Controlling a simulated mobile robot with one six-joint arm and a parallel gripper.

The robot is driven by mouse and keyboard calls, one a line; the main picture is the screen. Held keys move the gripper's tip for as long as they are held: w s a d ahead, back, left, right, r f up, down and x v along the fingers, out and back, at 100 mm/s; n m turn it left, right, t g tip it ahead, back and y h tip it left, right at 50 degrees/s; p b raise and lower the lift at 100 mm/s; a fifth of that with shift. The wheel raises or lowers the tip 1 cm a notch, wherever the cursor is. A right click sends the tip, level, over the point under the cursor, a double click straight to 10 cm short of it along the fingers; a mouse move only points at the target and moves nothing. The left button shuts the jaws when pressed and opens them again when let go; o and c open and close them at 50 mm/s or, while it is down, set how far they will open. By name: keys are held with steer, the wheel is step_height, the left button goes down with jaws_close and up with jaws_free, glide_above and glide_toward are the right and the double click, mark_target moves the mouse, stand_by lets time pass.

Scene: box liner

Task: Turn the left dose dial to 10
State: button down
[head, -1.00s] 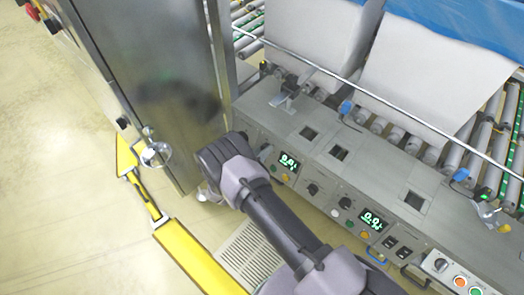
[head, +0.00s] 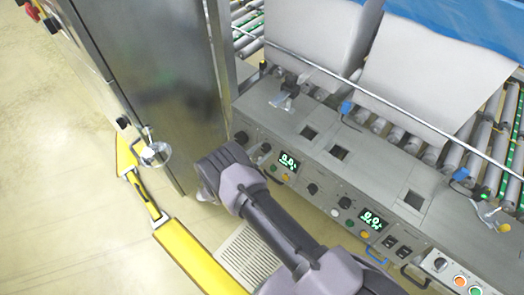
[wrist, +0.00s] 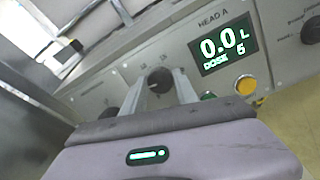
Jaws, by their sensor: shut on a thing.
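The left dose dial (wrist: 158,78) is a dark round knob on the grey HEAD A panel, in the middle of the wrist view. My gripper (wrist: 160,90) is shut on it, with one pale finger on each side. To its right the display (wrist: 222,46) reads 0.0 L, and below that a dose that looks like 6. In the head view my gripper's dark wrist (head: 225,168) is in front of the panel's left end, and the fingertips are hard to make out. The same display (head: 287,162) is lit there, too small to read surely.
A green button (wrist: 207,97) and a yellow button (wrist: 245,85) sit below the display. Another dark knob (wrist: 312,28) lies to the right. The right display (head: 371,219) is further along. A steel cabinet (head: 150,80) stands close on the left.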

steer(key=m, duration=0.7)
steer(key=shift+f+g+h, duration=0.1)
steer(key=shift+g+h, duration=0.2)
steer(key=shift+h, duration=0.1)
steer(key=m, duration=0.5)
steer(key=shift+a+m+g, duration=0.1)
steer(key=shift+m+g, duration=0.2)
steer(key=shift+g, duration=0.1)
steer(key=c, duration=0.9)
jaws_free()
steer(key=shift+c, duration=0.2)
steer(key=p+v, duration=0.4)
steer(key=v, duration=1.3)
steer(key=shift+a+f, duration=0.2)
steer(key=shift+a, duration=0.1)
